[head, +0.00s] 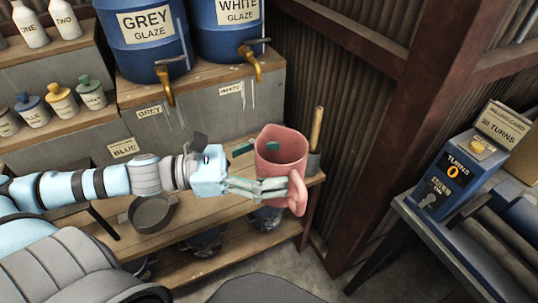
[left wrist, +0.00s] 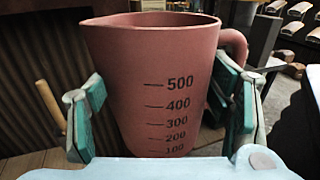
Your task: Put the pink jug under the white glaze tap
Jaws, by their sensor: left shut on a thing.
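The pink jug (head: 281,151) is upright in my left gripper (head: 262,168), one finger on each side of it. In the left wrist view the jug (left wrist: 155,75) shows marks up to 500 and its handle at the right, between the gripper's green pads (left wrist: 160,110). The white glaze tap (head: 252,60) is on the blue drum labelled WHITE GLAZE (head: 228,25). The jug is below and to the right of this tap in the head view, apart from it. My right gripper does not show.
The grey glaze tap (head: 166,82) is to the left. A round dark pan (head: 151,213) sits on the wooden bench. A pot with a wooden handle (head: 316,145) stands just right of the jug. A blue turns counter (head: 456,172) is on the right table.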

